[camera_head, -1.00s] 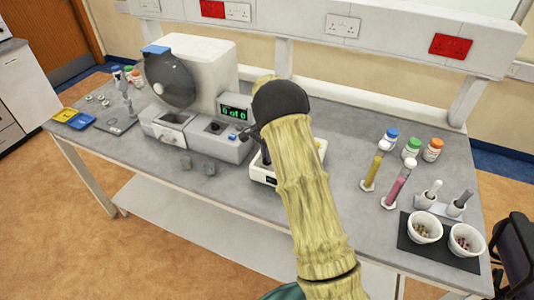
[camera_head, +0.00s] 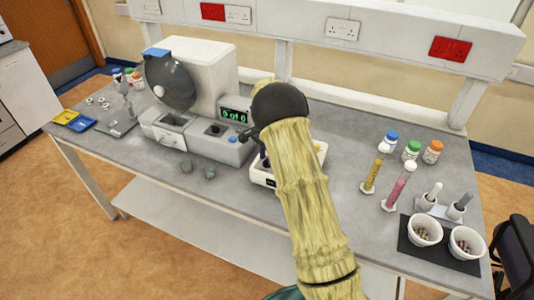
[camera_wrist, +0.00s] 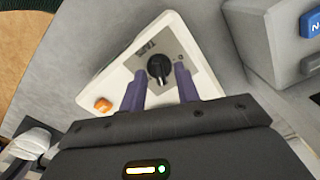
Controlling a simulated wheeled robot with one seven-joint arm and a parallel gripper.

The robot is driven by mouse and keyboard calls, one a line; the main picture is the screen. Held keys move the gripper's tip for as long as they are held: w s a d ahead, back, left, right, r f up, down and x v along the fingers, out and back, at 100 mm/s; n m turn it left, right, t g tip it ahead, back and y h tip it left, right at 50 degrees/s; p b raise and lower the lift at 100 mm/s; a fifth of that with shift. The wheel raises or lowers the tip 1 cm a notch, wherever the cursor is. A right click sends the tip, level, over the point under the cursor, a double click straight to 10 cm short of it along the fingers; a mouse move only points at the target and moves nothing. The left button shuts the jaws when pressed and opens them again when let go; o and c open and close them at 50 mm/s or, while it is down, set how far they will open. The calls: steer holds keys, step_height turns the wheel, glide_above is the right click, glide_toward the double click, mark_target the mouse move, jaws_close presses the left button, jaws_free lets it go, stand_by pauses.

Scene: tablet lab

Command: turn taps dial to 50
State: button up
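The taps dial is a black round knob (camera_wrist: 159,68) on a grey panel on top of a white box, seen in the wrist view. My gripper (camera_wrist: 158,74) has its two purple fingers apart, one on each side of the dial with gaps between. I cannot tell whether the tips are level with the knob or above it. The dial's scale is too small to read. In the head view the white box (camera_head: 261,177) is partly covered by my arm, which hides the dial and most of the gripper.
A pale machine (camera_head: 205,60) with a green display (camera_head: 234,116) stands left of the box. An orange button (camera_wrist: 103,104) is on the box's corner. Measuring cylinders (camera_head: 373,172), capped bottles (camera_head: 432,152) and white bowls (camera_head: 425,231) stand at the right. The front bench edge is clear.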

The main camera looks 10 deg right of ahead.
steer(key=shift+r, duration=0.15)
step_height(320, 180, up, 17)
steer(key=b, duration=0.2)
steer(key=shift+b, duration=0.35)
steer(key=shift+r, duration=0.1)
steer(key=s+f+n+t, duration=0.1)
steer(key=s+f+n, duration=0.2)
steer(key=s, duration=0.7)
steer(key=s+f+n, duration=0.3)
steer(key=s+n, duration=0.2)
steer(key=s, duration=0.5)
steer(key=s+f+n+t, duration=0.1)
steer(key=s+n, duration=0.3)
steer(key=s, duration=0.6)
steer(key=shift+s+a+f+t, duration=0.2)
steer(key=shift+f+t, duration=0.1)
steer(key=shift+f, duration=0.6)
steer(key=shift+w, duration=0.1)
